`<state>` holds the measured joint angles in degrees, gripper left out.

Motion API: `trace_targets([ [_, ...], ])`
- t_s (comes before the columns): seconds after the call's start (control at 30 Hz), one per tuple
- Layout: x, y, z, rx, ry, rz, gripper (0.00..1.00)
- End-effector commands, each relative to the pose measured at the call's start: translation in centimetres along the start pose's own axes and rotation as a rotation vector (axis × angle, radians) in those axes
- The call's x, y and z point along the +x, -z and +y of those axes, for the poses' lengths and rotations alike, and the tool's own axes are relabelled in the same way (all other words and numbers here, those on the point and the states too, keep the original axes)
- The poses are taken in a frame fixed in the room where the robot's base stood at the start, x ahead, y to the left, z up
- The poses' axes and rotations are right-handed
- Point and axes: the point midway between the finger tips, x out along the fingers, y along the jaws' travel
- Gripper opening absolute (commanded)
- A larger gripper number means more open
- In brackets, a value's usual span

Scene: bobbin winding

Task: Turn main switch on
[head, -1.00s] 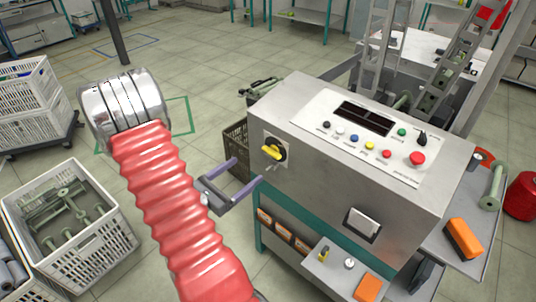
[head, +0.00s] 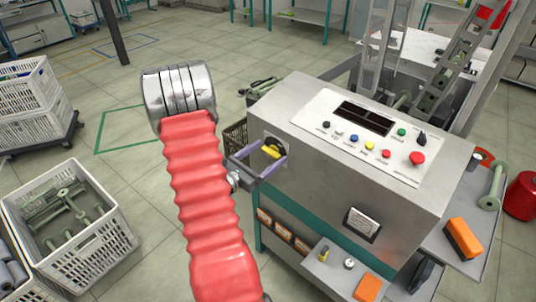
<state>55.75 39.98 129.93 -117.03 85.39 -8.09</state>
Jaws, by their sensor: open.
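The main switch (head: 270,152) is a yellow rotary handle on the left side face of the grey machine cabinet (head: 400,205). The handle lies slanted, close to level, and its dark round base is largely hidden by my gripper. My gripper (head: 265,151) is open, with its two purple-grey fingers on either side of the yellow handle in the picture. I cannot tell whether the fingers touch the handle. My red ribbed arm reaches up from the bottom, left of the cabinet.
The sloped top panel (head: 360,135) carries a dark display, several coloured buttons and a red mushroom button (head: 417,158). A white crate (head: 95,245) of green bobbins stands at left. A small shelf (head: 330,270) with an orange block juts out below the cabinet.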

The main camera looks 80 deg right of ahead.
Motion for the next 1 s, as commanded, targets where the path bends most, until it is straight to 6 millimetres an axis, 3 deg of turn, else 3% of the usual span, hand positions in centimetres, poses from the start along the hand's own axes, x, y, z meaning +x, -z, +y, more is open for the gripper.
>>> trace_targets([
  [0.43, 0.91, 0.01, -0.01, 0.000, 0.000, 0.000, 0.81],
  [1.0, 0.86, 0.00, 0.08, 0.000, -0.003, 0.000, 0.40],
])
